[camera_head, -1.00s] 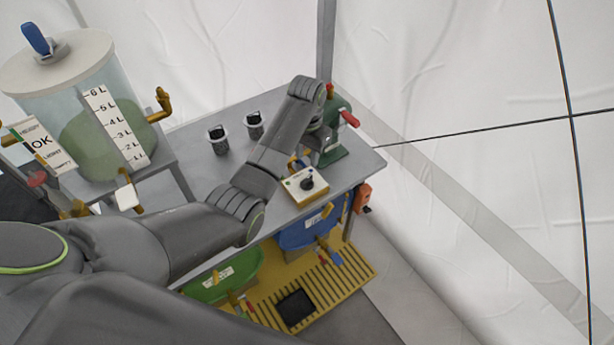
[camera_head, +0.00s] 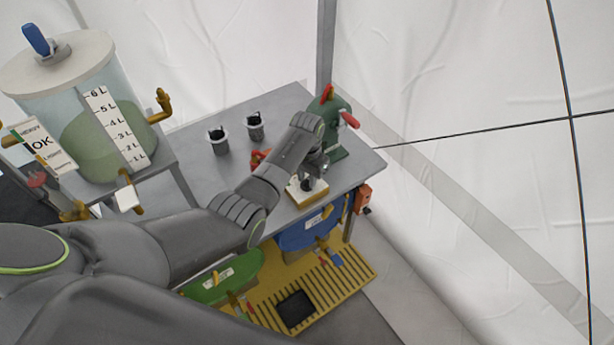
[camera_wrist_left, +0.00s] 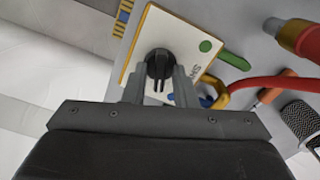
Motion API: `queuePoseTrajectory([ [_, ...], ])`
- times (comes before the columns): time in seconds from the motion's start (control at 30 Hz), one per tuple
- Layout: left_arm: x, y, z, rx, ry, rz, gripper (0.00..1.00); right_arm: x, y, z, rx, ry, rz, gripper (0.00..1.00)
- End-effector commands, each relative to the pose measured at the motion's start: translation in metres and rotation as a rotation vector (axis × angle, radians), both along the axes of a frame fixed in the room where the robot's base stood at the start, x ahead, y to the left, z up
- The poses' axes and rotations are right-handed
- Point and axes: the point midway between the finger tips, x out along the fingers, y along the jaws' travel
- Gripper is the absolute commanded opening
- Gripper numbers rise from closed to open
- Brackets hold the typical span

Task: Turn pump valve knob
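The black pump valve knob (camera_head: 308,184) stands on a small white control box (camera_head: 296,193) with wooden edges, near the front right of the grey table. In the left wrist view the knob (camera_wrist_left: 159,64) shows on the white panel beside a green dot. My left gripper (camera_wrist_left: 158,76) points down at the panel with its fingers apart, one on either side of the knob. I cannot tell whether they touch it. In the head view the left wrist hangs just behind and above the box. My right gripper is not in view.
A green pump (camera_head: 335,115) with red handles stands behind my left wrist. Two dark cups (camera_head: 218,143) stand on the table (camera_head: 190,133). A tank (camera_head: 120,92) with a litre scale is at the left. Blue (camera_head: 295,238) and green bins (camera_head: 222,281) sit below the table's front edge.

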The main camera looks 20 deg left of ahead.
Motion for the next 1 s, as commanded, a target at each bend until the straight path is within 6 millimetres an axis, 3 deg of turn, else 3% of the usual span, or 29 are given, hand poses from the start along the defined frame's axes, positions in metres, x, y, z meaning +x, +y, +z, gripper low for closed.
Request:
queuePoseTrajectory([
  [0.03,0.0,0.0,0.0,0.0,0.0,0.0,0.18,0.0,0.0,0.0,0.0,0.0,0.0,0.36],
  [0.2,0.0,0.0,0.0,0.0,0.0,0.0,0.0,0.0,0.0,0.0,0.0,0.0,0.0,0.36],
  [0.67,0.0,0.0,0.003,0.0,0.001,0.077,0.0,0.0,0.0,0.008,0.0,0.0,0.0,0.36],
  [1.0,0.001,0.0,0.004,0.0,0.0,0.346,0.0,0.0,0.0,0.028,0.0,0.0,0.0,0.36],
])
